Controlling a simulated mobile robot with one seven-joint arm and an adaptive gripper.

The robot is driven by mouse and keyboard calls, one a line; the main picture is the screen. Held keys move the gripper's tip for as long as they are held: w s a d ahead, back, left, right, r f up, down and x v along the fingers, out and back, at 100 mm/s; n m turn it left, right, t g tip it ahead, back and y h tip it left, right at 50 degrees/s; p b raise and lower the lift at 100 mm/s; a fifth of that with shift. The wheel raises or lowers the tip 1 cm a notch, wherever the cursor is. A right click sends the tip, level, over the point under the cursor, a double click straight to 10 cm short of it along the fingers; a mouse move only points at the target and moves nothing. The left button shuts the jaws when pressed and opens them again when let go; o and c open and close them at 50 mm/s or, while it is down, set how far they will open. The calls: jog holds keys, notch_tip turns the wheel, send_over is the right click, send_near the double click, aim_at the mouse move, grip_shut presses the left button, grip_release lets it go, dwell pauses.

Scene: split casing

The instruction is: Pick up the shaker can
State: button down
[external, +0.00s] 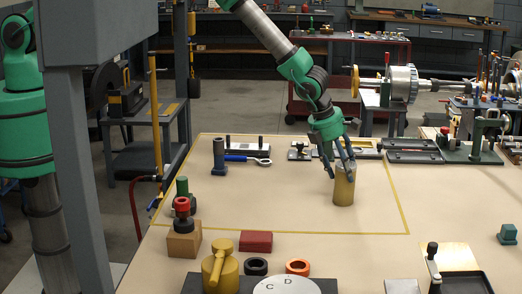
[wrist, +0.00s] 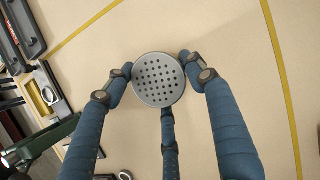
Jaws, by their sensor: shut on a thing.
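The shaker can (external: 343,188) is a yellow-brown cylinder at the right of the taped area on the table in the external view. In the wrist view the can (wrist: 158,80) shows its round grey top with many holes, facing the camera. My gripper (external: 338,165) comes down on it from above, its blue fingers around the can's upper part. In the wrist view my gripper (wrist: 158,85) has fingertips against the can's sides, shut on it. The can is upright. I cannot tell whether its base touches the table.
Fixtures (external: 412,151) line the back edge. In front are a red block (external: 256,241), an orange ring (external: 298,267) and a yellow casing (external: 220,272). Table around the can is clear.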

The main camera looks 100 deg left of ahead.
jog(key=shift+w+r, duration=0.1)
jog(key=shift+r, duration=0.1)
jog(key=shift+r, duration=0.7)
notch_tip(320, 180, up, 2)
jog(key=shift+b, duration=0.3)
jog(key=s+r+b, duration=0.1)
jog(key=s+b, duration=0.1)
jog(key=s, duration=1.4)
jog(key=shift+a+r, duration=0.15)
